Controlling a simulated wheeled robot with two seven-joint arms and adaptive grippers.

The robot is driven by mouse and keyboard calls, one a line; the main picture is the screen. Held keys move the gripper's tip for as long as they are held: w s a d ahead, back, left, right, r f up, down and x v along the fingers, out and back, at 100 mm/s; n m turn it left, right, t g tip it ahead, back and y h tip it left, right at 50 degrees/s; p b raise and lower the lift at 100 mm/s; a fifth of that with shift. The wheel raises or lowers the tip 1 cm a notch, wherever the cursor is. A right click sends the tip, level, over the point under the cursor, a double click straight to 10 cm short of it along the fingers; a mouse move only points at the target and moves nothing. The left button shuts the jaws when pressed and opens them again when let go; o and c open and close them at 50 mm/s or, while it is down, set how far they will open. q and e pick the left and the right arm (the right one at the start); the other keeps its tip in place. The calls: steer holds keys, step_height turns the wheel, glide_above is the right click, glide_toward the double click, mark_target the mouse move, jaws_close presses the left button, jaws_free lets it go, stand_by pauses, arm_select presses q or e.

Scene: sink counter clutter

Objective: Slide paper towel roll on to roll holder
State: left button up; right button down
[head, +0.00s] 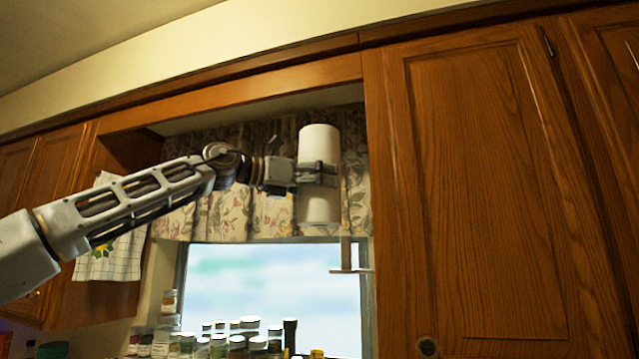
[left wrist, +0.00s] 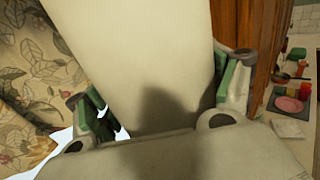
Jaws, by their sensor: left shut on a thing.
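The white paper towel roll (head: 319,140) is upright in the air in front of the floral curtain. My left gripper (head: 318,174) is shut around the roll's middle. In the left wrist view the roll (left wrist: 140,45) fills the space between the two green-padded fingers of the gripper (left wrist: 163,104). The post's upper end is hard to make out. My right gripper is not in view.
A large wooden cabinet (head: 480,190) stands close on the right. The floral curtain (head: 215,213) hangs behind the roll, above the window (head: 270,280). Several jars (head: 240,340) crowd the sill below. A checked towel (head: 112,258) hangs on the left.

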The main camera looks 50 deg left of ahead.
arm_select(q)
steer(key=shift+w+a+p, duration=0.15)
steer(key=shift+w+p, duration=0.15)
steer(key=shift+w, duration=0.05)
steer(key=shift+w+a+p, duration=0.2)
steer(key=shift+w+p, duration=0.15)
steer(key=shift+w, duration=0.3)
steer(key=shift+w, duration=0.1)
steer(key=shift+w, duration=0.1)
steer(key=w+a+p, duration=0.3)
steer(key=w+p, duration=0.4)
steer(key=w, duration=0.3)
steer(key=shift+w+a+f+p, duration=0.15)
steer(key=shift+w+p, duration=0.15)
steer(key=shift+p, duration=0.05)
stand_by(2.2)
